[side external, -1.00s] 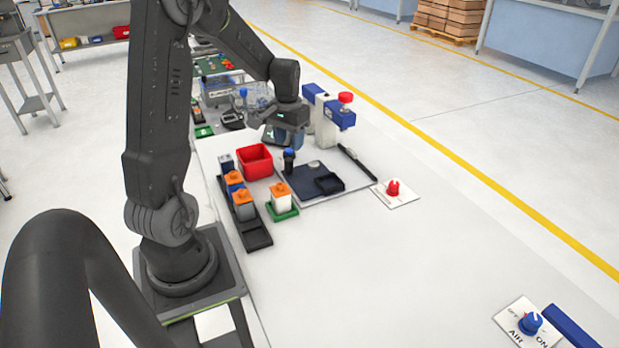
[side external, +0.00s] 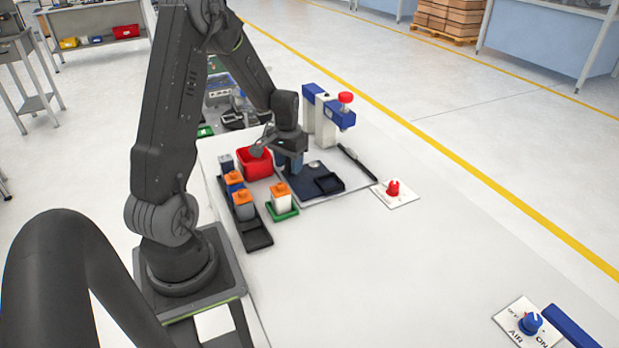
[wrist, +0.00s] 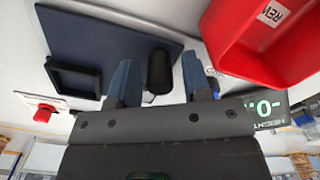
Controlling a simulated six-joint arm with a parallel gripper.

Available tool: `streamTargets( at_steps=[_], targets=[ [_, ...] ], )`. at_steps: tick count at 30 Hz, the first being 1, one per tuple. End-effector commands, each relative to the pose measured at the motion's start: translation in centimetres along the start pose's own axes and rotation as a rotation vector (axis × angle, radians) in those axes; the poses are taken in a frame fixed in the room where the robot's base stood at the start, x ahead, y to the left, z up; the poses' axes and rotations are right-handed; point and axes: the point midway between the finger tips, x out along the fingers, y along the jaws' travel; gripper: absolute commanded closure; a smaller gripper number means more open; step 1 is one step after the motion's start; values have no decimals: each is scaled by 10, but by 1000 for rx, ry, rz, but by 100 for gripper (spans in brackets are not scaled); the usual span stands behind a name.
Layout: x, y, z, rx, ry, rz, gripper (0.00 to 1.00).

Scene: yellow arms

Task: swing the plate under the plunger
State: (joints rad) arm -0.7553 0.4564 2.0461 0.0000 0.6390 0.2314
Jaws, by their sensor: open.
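The dark blue plate (side external: 312,172) lies flat on the white table, with a square black frame (side external: 328,183) on its right part; it also shows at the upper left of the wrist view (wrist: 115,38). A black upright post (wrist: 159,72) stands at the plate's edge, between the blue fingers of my open gripper (wrist: 156,66). I cannot tell whether they touch it. In the side view my gripper (side external: 291,163) hides the post. The plunger with its red cap (side external: 345,97) sits on a blue arm on a white stand (side external: 322,122), behind the plate.
A red bin (side external: 252,166) stands close to my gripper's left. A black tray with orange-topped blocks (side external: 243,205) and a white block on a green base (side external: 281,199) are in front. A red knob (side external: 393,188) sits right.

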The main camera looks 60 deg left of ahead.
Motion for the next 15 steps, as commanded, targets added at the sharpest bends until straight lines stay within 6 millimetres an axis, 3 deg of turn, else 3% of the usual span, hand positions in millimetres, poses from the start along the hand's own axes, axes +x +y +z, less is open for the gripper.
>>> streamTargets(
  at_steps=[9,15],
  targets=[
    [0,0,0,0,0,0,82],
    [0,1,0,0,0,0,83]
  ],
)
